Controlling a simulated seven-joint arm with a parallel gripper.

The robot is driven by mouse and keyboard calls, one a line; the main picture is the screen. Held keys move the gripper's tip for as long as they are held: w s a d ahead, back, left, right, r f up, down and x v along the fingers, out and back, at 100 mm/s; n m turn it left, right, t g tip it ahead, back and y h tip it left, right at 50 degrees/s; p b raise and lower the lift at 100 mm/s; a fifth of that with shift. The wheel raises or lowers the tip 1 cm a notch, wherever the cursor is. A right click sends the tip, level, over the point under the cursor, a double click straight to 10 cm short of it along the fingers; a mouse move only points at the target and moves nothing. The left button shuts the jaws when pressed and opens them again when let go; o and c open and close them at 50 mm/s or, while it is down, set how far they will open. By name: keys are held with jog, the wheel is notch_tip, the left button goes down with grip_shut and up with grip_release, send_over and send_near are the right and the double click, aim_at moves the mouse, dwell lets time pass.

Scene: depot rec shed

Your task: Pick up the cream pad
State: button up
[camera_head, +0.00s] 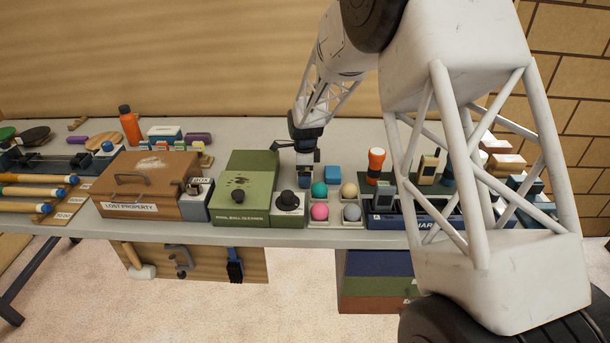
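A pale cream-coloured flat block (496,146), which may be the cream pad, lies at the right of the table, partly behind my arm. A tan block (507,160) lies just in front of it. No other clear cream pad shows. My gripper (305,172) points down over the table behind the ball tray, well to the left of these blocks. Its fingertips are small and dark here, so I cannot tell whether they are open or hold anything.
A tray (335,224) holds teal, cream, pink and grey balls in front of my gripper. A blue block (332,173) is close to its right. A green box (243,196) and a brown lost property box (147,184) stand left. An orange torch (375,164) stands right.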

dwell(0.3)
jog(key=c, duration=1)
jog(key=shift+r, duration=0.15)
notch_tip(320, 180, up, 10)
jog(key=shift+f, duration=0.1)
dwell(0.4)
jog(key=o, duration=0.4)
jog(key=shift+c, duration=1.2)
jog(key=s+a+r, duration=0.2)
jog(key=s+a, duration=0.3)
jog(key=a, duration=0.2)
jog(key=s+a+r, duration=0.3)
jog(key=s+a, duration=0.3)
jog(key=a, duration=0.2)
jog(key=shift+s+r, duration=0.25)
